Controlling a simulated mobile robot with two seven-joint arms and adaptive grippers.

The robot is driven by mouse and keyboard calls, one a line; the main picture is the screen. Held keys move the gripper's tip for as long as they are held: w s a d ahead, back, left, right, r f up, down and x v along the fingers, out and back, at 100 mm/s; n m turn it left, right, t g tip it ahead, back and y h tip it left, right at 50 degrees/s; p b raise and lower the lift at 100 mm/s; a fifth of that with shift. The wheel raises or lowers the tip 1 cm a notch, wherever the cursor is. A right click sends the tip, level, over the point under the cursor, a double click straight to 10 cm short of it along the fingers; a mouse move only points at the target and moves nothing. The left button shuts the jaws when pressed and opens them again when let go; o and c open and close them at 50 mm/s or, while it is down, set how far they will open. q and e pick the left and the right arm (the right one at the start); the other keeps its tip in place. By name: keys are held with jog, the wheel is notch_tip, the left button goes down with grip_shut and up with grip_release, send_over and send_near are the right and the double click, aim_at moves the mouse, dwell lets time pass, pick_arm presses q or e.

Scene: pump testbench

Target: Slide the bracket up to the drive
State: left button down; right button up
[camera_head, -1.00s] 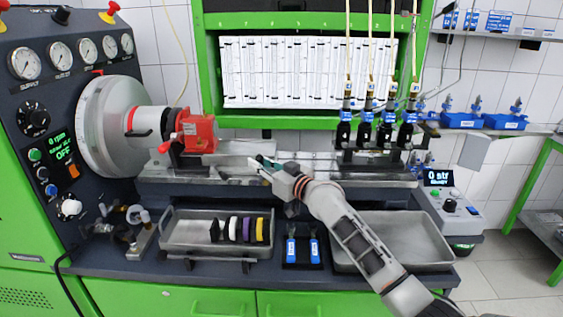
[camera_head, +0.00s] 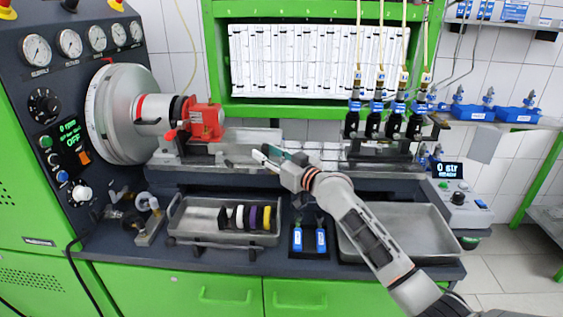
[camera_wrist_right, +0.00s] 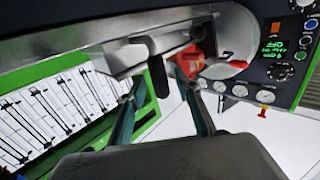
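The red bracket (camera_head: 207,121) stands on the grey rail bed just right of the drive (camera_head: 122,113), a large grey disc with a stepped hub and a red ring. Dark parts lie between hub and bracket; I cannot tell whether they touch. My right gripper (camera_head: 268,153) is right of the bracket, above the rail, fingers pointing left. In the right wrist view its teal fingers (camera_wrist_right: 160,88) are apart, with a dark upright peg (camera_wrist_right: 157,72) between them and no clear contact. The bracket shows beyond (camera_wrist_right: 187,62). My left gripper is out of view.
Dark hanging valves (camera_head: 390,122) stand over the rail's right part. A tray (camera_head: 190,232) with coloured rings, a small holder with blue-labelled tools (camera_head: 308,240) and an empty tray (camera_head: 430,240) lie in front. Fittings (camera_head: 137,215) sit at front left.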

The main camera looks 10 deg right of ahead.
jog(key=v, duration=1)
jog(key=shift+s+d, duration=0.15)
jog(key=shift+s, duration=0.25)
